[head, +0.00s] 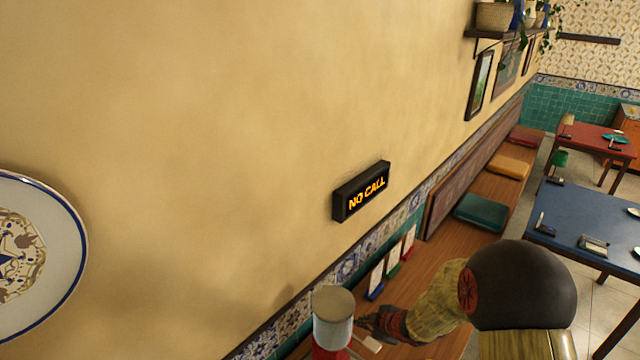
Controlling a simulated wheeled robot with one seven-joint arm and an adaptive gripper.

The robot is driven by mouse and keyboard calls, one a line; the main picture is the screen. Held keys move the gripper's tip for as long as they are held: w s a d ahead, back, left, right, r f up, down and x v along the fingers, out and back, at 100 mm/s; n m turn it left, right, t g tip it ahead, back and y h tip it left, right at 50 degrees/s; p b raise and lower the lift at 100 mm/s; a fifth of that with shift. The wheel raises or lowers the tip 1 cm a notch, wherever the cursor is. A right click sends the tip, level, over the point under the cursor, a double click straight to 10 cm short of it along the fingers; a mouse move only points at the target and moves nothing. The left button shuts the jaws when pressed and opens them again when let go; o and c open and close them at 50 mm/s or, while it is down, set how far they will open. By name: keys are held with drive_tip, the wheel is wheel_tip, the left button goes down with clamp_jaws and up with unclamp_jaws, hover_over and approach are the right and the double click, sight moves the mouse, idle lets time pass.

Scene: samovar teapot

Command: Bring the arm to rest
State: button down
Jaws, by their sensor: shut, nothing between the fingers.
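My arm reaches in from the lower right of the head view. My gripper (368,323), small and dark, is at its end near the bottom middle, shut and empty. It is just right of a red container with a clear body and pale round lid (334,304), over or near the wooden bench or counter along the wall. I cannot tell whether the gripper touches anything there.
Several small cards in coloured stands (392,262) line the wall behind my gripper. A blue table (590,232) stands at right. A bench with cushions (481,212) runs along the wall.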

drive_tip(key=s+d+f+m+g+h, duration=0.25)
drive_tip(key=s+d+f, duration=0.2)
drive_tip(key=d, duration=0.25)
drive_tip(key=s+d+r+m+g+h+b, duration=0.25)
drive_tip(key=s+d+r+m, duration=0.25)
drive_tip(key=s+r+m, duration=0.3)
drive_tip(key=s+a+r+m+t+b, duration=0.1)
drive_tip(key=s+a+r+m+b, duration=0.1)
drive_tip(key=s+a+r+b, duration=0.3)
drive_tip(key=s+a+r+m+t+y+b, duration=0.1)
drive_tip(key=s+a+r+t+b, duration=0.1)
drive_tip(key=s+a+r+b, duration=0.4)
drive_tip(key=s+r, duration=0.3)
drive_tip(key=s, duration=0.4)
drive_tip(key=shift+s+a+m+y, duration=0.2)
drive_tip(key=shift+s+m+y, duration=0.1)
drive_tip(key=shift+m, duration=0.05)
drive_tip(key=shift+w, duration=0.1)
